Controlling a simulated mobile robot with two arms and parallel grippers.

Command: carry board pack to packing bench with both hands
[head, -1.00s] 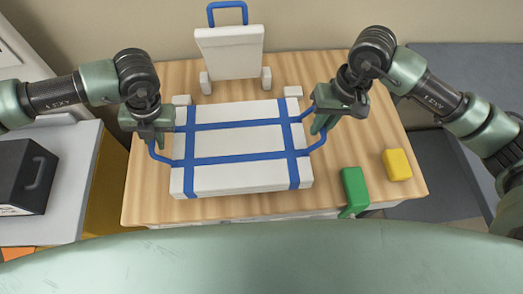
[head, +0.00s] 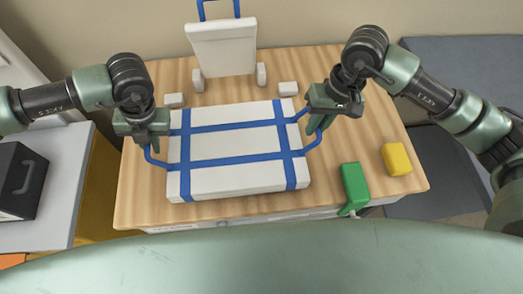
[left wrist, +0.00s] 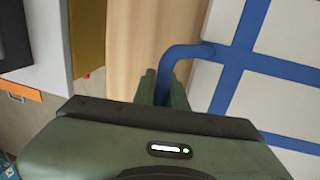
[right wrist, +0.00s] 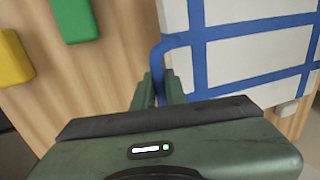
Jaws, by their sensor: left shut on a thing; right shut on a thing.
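The board pack (head: 237,146) is a white slab bound with blue straps, with a blue loop handle on each side. It is over the wooden bench (head: 140,205) in the head view; whether it rests on the top or hangs just above, I cannot tell. My left gripper (head: 146,146) is shut on the left blue handle, which also shows in the left wrist view (left wrist: 180,55). My right gripper (head: 318,128) is shut on the right blue handle, seen in the right wrist view (right wrist: 165,48). The fingers hide parts of both handles.
A white stand with a blue loop (head: 222,45) is at the back of the bench, beside small white blocks (head: 288,89). A green object (head: 355,186) and a yellow block (head: 396,159) lie at right. A black case (head: 20,180) sits on a grey surface at left.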

